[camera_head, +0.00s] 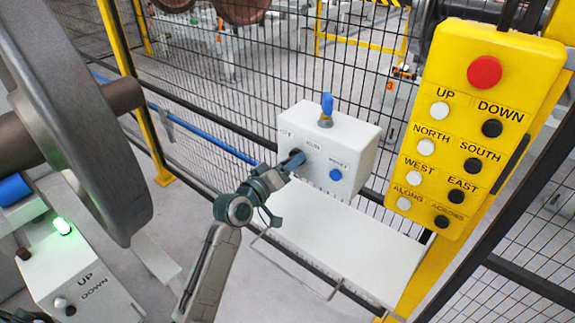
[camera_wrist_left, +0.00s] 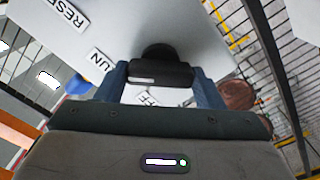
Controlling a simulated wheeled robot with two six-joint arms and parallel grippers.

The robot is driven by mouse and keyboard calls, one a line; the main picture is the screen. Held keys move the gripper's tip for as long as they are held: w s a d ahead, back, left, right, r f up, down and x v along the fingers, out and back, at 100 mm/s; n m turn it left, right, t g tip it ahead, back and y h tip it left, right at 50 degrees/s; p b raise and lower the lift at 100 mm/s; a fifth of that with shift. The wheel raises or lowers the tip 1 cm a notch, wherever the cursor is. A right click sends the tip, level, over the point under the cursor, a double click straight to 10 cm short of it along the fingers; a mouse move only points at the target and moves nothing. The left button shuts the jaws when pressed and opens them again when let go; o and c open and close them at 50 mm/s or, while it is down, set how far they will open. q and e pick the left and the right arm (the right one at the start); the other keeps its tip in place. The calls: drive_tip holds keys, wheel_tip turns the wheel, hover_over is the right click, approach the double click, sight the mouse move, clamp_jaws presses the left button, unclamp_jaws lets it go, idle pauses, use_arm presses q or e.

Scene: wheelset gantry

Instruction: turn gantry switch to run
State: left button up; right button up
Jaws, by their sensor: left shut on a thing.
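The gantry switch is a black knob (camera_wrist_left: 160,74) with a white mark near one end, on the face of a white control box (camera_head: 350,148). My left gripper (camera_head: 291,161) reaches the box face from below left, and its blue fingers (camera_wrist_left: 163,88) are shut on the knob, one at each end. The RUN label (camera_wrist_left: 99,59) shows beside the left finger in the left wrist view. The label by the gripper's body is partly hidden. Which label the mark points at, I cannot tell. My right gripper is not in view.
The box has a blue RESET button (camera_head: 335,174) and a blue lamp (camera_head: 327,105) on top. A yellow pendant (camera_head: 490,105) with several buttons hangs at right. A mesh fence stands behind. A large grey wheel (camera_head: 70,110) and a small control box (camera_head: 85,290) are at left.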

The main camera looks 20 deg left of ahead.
use_arm(q)
drive_tip(key=shift+f, duration=0.1)
drive_tip(key=o, duration=1)
drive_tip(key=shift+s, duration=0.1)
drive_tip(key=b+v, duration=0.1)
drive_tip(key=v, duration=0.9)
drive_tip(key=shift+s+a+b, duration=0.1)
drive_tip(key=shift+s+b, duration=0.2)
drive_tip(key=shift+b, duration=0.1)
